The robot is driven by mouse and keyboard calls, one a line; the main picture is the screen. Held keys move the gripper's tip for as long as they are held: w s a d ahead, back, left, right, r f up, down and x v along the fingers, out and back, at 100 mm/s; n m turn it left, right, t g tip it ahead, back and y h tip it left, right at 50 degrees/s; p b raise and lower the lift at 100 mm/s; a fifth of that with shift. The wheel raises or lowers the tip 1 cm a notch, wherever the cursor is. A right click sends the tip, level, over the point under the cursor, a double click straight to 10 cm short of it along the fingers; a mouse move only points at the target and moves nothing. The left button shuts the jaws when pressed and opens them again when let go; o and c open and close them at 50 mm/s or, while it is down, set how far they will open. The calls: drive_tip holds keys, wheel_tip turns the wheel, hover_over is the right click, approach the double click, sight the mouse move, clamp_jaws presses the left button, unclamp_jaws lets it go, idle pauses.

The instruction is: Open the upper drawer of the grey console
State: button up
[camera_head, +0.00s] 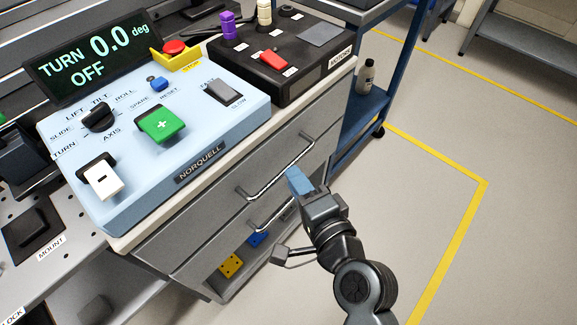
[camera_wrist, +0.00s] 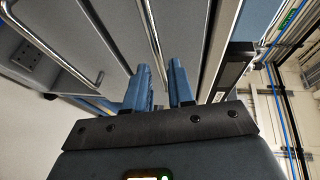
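The grey console (camera_head: 170,250) stands left of centre in the head view. Its upper drawer (camera_head: 225,195) looks shut, with a long metal bar handle (camera_head: 280,168) on its front. My gripper (camera_head: 298,181) has blue fingers and is close to the right part of this handle. In the wrist view the two fingers (camera_wrist: 160,88) are apart, with a gap between them. A metal bar (camera_wrist: 152,40) runs down toward that gap; I cannot tell whether the fingers are around it. A second bar handle (camera_wrist: 55,50) is at the left there.
A lower drawer handle (camera_head: 272,213) sits below the upper one, above an open bay with yellow (camera_head: 231,265) and blue blocks. A blue control box (camera_head: 190,120) and a black box (camera_head: 280,60) stand on top. A blue cart (camera_head: 365,115) stands behind; the floor at right is clear.

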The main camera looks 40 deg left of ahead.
sight(287, 166)
drive_tip(key=shift+x, duration=2.4)
clamp_jaws()
